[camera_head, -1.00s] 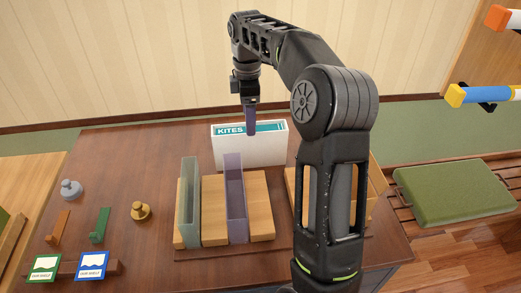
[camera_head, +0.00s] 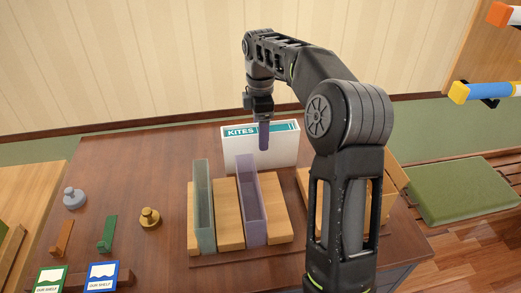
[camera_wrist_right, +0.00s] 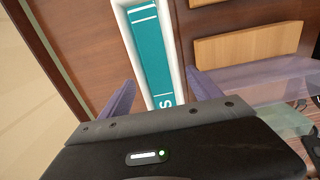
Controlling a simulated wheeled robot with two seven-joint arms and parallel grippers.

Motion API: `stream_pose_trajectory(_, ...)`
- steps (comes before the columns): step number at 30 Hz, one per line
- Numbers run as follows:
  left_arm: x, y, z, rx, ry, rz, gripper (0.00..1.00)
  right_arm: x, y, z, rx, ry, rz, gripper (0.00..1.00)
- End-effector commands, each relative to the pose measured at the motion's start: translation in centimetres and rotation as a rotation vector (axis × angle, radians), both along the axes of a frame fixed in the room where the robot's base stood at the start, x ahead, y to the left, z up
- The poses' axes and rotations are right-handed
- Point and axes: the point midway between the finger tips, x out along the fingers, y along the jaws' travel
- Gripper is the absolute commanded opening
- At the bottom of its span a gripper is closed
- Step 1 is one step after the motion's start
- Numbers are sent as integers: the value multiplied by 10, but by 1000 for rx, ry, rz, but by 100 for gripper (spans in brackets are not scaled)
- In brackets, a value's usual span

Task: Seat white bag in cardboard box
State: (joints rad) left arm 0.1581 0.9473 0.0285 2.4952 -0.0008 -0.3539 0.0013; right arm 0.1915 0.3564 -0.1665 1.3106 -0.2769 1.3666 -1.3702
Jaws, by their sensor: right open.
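No white bag and no cardboard box can be made out. A white slab-shaped book or case lettered KITES (camera_head: 240,158), with a teal band, stands upright at the back of the brown table (camera_head: 160,235). In the right wrist view its teal label (camera_wrist_right: 150,55) runs up between my fingers. My right gripper (camera_head: 263,137) is open over its top edge, seen in the head view with one purple finger in front of its face. In the right wrist view the fingers (camera_wrist_right: 163,95) lie on either side of it; contact cannot be told. My left gripper is out of view.
Upright green (camera_head: 203,208) and purple (camera_head: 250,207) clear dividers stand among wooden blocks (camera_head: 228,222) before the white case. A green cushion (camera_head: 458,190) rests on a bench right. My arm hides the table's right part.

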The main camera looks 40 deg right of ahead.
Motion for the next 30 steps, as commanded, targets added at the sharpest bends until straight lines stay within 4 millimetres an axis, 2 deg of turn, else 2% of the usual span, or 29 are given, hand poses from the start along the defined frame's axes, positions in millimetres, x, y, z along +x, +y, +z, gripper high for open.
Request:
stream_pose_trajectory(11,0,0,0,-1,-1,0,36,0,0,-5,0,0,0,73)
stream_pose_trajectory(21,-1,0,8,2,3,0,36,-1,2,-48,0,1,1,73)
stream_pose_trajectory(30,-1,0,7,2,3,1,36,-1,2,-54,0,-2,0,73)
